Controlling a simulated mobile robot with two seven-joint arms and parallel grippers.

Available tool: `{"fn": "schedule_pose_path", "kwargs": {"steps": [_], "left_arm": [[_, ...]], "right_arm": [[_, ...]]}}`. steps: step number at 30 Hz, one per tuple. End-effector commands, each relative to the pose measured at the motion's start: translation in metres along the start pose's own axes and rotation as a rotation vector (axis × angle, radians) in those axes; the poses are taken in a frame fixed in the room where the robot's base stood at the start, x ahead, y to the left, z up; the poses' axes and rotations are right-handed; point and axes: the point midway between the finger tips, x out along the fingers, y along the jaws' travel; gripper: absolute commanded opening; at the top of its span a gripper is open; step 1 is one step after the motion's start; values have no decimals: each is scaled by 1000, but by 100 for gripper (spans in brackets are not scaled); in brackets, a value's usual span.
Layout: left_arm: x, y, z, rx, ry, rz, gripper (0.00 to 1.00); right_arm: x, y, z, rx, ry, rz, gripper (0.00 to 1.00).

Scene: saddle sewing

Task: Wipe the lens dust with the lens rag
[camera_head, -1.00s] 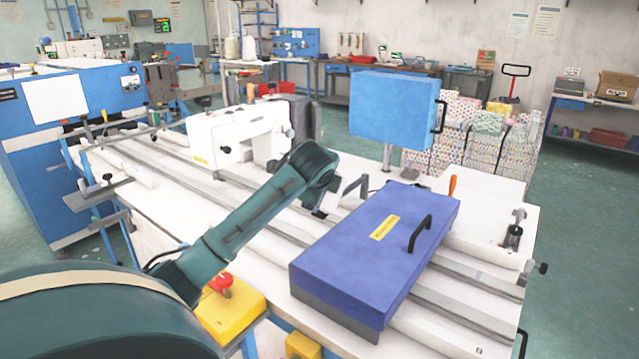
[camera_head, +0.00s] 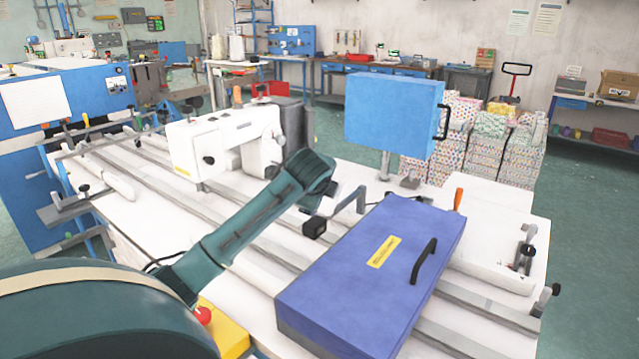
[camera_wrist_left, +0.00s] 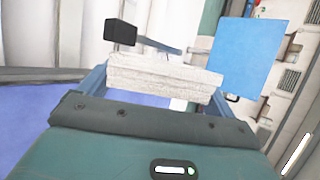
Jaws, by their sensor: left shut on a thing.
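The lens rag (camera_wrist_left: 165,78) is a white folded cloth with a rough, layered edge. My left gripper (camera_wrist_left: 160,82) is shut on it, with a blue-grey finger on each side. A black block (camera_head: 314,228) on a grey bracket stands behind the blue case; it also shows in the left wrist view (camera_wrist_left: 120,31), apart from the rag and beyond it. It may be the lens housing, but I cannot make out a lens face or dust. In the head view my left wrist hides the rag. My right gripper is out of view.
A large blue-violet case (camera_head: 345,290) with a black handle lies in front of the bracket. A white sewing machine (camera_head: 220,145) stands behind my left arm. A blue panel (camera_head: 393,112) stands on a post at the back. A red button (camera_head: 203,316) sits at the near edge.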

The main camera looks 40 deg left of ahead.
Motion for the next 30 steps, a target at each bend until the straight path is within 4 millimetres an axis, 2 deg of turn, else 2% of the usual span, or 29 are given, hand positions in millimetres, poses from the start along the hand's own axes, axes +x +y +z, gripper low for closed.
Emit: {"fn": "schedule_pose_path", "kwargs": {"steps": [21,30], "left_arm": [[55,67,-22,1,-2,2,65],[71,86,-29,0,-1,1,65]], "right_arm": [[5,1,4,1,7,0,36],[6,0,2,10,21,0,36]]}}
